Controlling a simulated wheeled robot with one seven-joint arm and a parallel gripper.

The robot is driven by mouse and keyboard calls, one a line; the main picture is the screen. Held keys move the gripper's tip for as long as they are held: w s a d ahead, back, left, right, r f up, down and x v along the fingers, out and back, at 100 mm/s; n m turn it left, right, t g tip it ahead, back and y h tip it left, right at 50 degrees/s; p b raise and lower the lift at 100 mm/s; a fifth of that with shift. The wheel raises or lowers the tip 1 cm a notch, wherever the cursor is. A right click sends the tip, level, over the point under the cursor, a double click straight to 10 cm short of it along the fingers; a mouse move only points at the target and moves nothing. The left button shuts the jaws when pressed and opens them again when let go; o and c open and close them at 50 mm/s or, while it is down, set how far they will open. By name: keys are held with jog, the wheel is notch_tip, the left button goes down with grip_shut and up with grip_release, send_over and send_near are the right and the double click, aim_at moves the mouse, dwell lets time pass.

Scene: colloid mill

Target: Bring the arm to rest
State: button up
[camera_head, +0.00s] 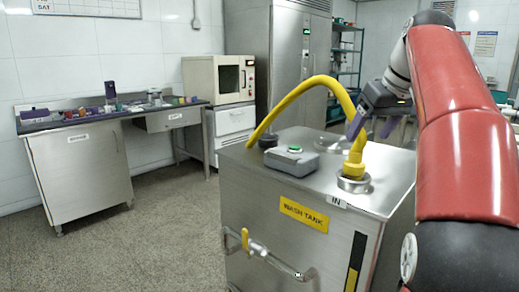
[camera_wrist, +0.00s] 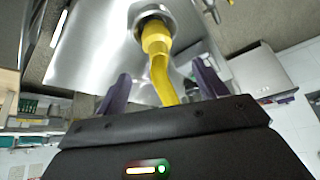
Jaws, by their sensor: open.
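My gripper (camera_head: 357,128) is at the end of my red arm, above the right part of the wash tank. Its purple fingers are apart in the wrist view (camera_wrist: 162,90). The yellow hose (camera_wrist: 163,80) shows between the fingers in that view, but I cannot tell whether it touches them. In the head view the hose (camera_head: 300,91) arches over the steel wash tank (camera_head: 240,175). Its thick yellow end (camera_head: 355,168) stands in the round port marked IN on the tank top.
A grey box with a green button (camera_head: 291,158) lies on the tank top. A bench with small items (camera_head: 75,124) and a cream oven-like unit (camera_head: 220,80) stand at the left and back. A tall steel cabinet (camera_head: 285,60) is behind. The floor (camera_head: 150,230) at the left is clear.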

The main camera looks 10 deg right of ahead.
jog(key=s+a+f+m, duration=0.2)
jog(key=s+a+f, duration=0.8)
jog(key=a+f, duration=0.15)
jog(key=s+a+f, duration=0.2)
jog(key=s+f, duration=0.4)
jog(key=f, duration=0.2)
jog(key=s+a+f+h, duration=0.1)
jog(key=s+a+f, duration=0.1)
jog(key=s+f, duration=0.4)
notch_tip(320, 180, down, 4)
jog(key=shift+s+a+r, duration=0.25)
jog(key=shift+s+a, duration=0.05)
jog(key=shift+a, duration=0.05)
jog(key=shift+c, duration=0.4)
